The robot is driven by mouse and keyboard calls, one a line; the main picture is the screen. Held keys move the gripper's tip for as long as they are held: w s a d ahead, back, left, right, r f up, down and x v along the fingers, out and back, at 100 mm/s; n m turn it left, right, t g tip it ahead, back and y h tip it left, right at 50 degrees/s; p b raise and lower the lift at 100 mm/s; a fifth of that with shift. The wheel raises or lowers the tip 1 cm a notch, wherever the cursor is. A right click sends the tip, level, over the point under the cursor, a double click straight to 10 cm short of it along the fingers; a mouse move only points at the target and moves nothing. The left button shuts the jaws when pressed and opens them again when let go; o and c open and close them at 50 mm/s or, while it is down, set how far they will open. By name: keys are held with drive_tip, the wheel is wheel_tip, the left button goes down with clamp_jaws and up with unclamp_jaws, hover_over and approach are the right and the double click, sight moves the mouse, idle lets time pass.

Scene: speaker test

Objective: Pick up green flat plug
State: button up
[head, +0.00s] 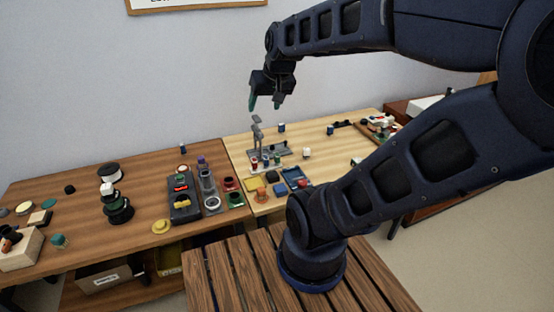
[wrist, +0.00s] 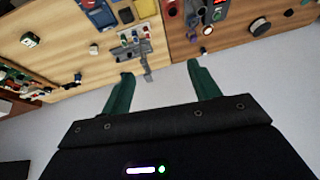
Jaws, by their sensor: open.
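I cannot surely pick out the green flat plug; the small parts are too small to tell apart. A green square piece (head: 236,200) with a dark top lies near the seam of the two tables in the head view. A teal-green round piece (head: 60,241) lies at the front left of the brown table. A grey rack (head: 283,152) with several small coloured plugs stands on the light table. My gripper (head: 265,102) is open and empty, in the air above the rack and apart from everything. Its two green fingers also show in the wrist view (wrist: 162,78).
The brown table (head: 40,190) holds black spools (head: 118,212), a dark box with red parts (head: 183,208) and a yellow knob (head: 161,226). The light table (head: 330,150) has a blue tray (head: 296,177). A slatted wooden stand (head: 225,265) is below my arm.

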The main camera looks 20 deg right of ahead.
drive_tip(key=w+a+f+m+t, duration=0.25)
drive_tip(key=w+f+m, duration=0.2)
drive_tip(key=w, duration=0.85)
drive_tip(key=w+a+f+m+t, duration=0.25)
drive_tip(key=w+f, duration=0.25)
drive_tip(key=w, duration=0.8)
drive_tip(key=m+g+h, duration=0.8)
drive_tip(key=m+h, duration=0.1)
drive_tip(key=h, duration=0.4)
approach(276, 154)
drive_tip(key=shift+x, duration=5.25)
drive_tip(key=shift+s, duration=0.1)
drive_tip(key=shift+c, duration=0.4)
drive_tip(key=c, duration=0.9)
